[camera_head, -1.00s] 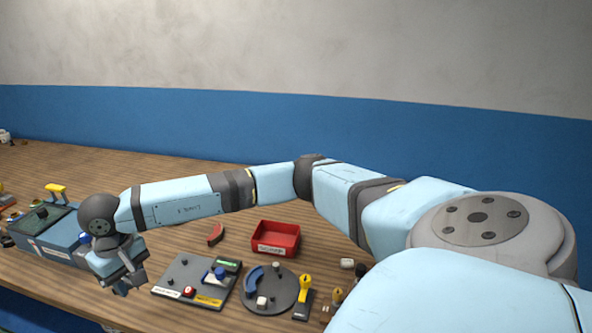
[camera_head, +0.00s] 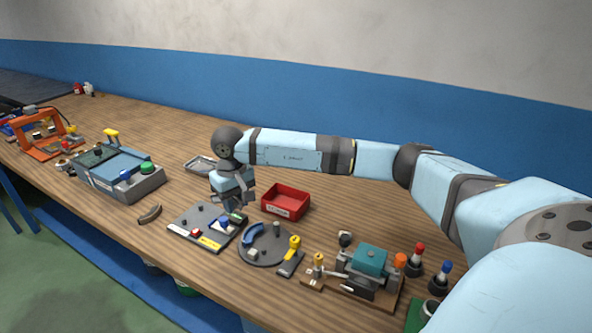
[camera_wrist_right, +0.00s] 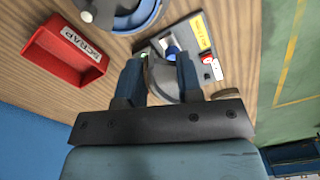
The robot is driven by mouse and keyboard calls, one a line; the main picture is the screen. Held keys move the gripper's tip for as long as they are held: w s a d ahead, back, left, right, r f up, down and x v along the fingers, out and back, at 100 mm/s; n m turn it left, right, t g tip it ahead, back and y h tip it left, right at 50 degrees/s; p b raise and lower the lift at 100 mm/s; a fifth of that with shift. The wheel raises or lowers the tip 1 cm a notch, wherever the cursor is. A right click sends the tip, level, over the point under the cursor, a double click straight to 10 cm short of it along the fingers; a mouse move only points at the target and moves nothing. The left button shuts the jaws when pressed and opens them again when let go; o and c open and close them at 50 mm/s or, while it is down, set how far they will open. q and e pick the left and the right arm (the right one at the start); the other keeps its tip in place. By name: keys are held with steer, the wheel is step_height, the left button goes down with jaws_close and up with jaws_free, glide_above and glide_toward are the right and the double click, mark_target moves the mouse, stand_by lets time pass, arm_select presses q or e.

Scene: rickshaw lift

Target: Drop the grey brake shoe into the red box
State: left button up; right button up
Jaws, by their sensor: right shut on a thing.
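The grey brake shoe (camera_wrist_right: 162,82) is a curved piece between the fingers of my right gripper (camera_wrist_right: 160,66) in the right wrist view. The gripper is shut on it. In the head view my right gripper (camera_head: 232,202) points down over the back of the dark board, just left of the red box, and hides the shoe. The red box (camera_head: 300,207) is open-topped and stands on the wooden table. It also shows at the upper left of the right wrist view (camera_wrist_right: 45,45), labelled SCRAP, apart from the gripper. My left gripper is not in view.
The dark board (camera_head: 190,220) lies below the gripper, with a round grey disc (camera_head: 270,258) bearing a blue arc beside it. Another curved grey piece (camera_head: 150,214) lies left of the board. A shallow metal tray (camera_head: 198,165) is behind. Bare table lies behind the box.

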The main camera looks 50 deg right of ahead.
mark_target(292, 192)
steer(key=d+m, duration=0.1)
steer(key=d, duration=1.9)
steer(key=f+b, duration=0.2)
steer(key=f, duration=0.1)
steer(key=f+b, duration=0.1)
steer(key=f, duration=0.2)
steer(key=shift+s+a+f+b, duration=0.1)
steer(key=shift+s+a+b, duration=0.1)
steer(key=shift+b, duration=0.2)
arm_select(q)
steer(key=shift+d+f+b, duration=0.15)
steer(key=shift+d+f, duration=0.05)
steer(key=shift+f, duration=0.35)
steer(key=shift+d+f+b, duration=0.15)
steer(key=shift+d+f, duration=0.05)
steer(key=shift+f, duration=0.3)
arm_select(e)
steer(key=shift+f, duration=0.5)
arm_select(q)
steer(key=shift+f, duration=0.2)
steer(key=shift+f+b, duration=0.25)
steer(key=shift+b, duration=0.15)
arm_select(e)
steer(key=shift+f, duration=0.4)
